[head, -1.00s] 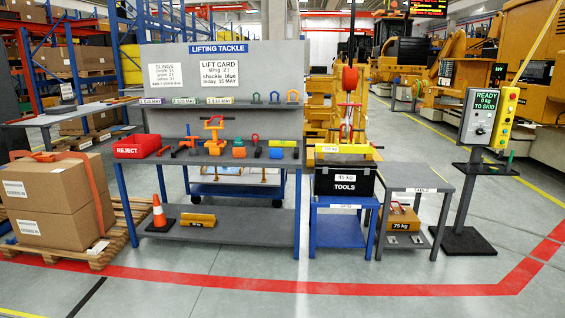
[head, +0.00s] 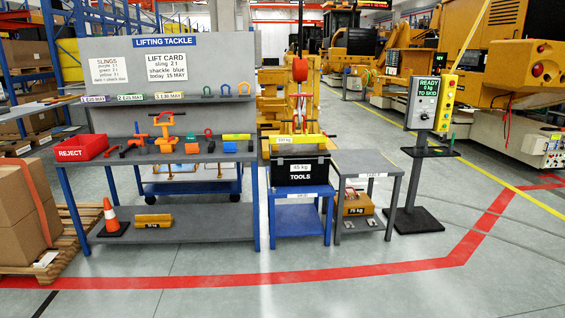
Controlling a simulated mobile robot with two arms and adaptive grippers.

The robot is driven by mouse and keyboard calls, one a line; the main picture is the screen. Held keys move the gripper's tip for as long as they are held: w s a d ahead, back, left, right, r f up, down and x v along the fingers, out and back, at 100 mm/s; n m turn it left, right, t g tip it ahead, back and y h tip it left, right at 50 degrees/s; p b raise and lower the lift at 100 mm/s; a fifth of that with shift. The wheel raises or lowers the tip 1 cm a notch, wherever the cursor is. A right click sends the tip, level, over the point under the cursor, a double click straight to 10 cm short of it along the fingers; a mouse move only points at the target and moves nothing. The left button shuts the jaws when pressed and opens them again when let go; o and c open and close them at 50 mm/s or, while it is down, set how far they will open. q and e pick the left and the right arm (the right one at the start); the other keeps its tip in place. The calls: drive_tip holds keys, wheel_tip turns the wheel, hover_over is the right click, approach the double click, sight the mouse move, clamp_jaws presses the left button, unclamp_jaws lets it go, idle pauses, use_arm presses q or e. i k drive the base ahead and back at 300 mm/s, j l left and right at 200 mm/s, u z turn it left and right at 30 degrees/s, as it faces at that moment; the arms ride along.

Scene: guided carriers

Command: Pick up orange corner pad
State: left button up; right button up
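A small orange block (head: 192,148), which looks like the orange corner pad, lies on the upper top of the grey workbench (head: 105,163). It is near the middle of the bench, between the orange clamp (head: 163,131) and a small blue block (head: 229,147). It is too small to make out its exact shape. Neither of my grippers is in view.
A red reject bin (head: 82,148) stands at the bench's left end. A black tool box (head: 300,168) on a blue stand, a grey table (head: 365,162) and a control post (head: 411,185) stand to the right. The floor in front is clear.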

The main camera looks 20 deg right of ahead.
sight(190, 147)
drive_tip(key=i+j+u, duration=0.15)
drive_tip(key=i, duration=0.9)
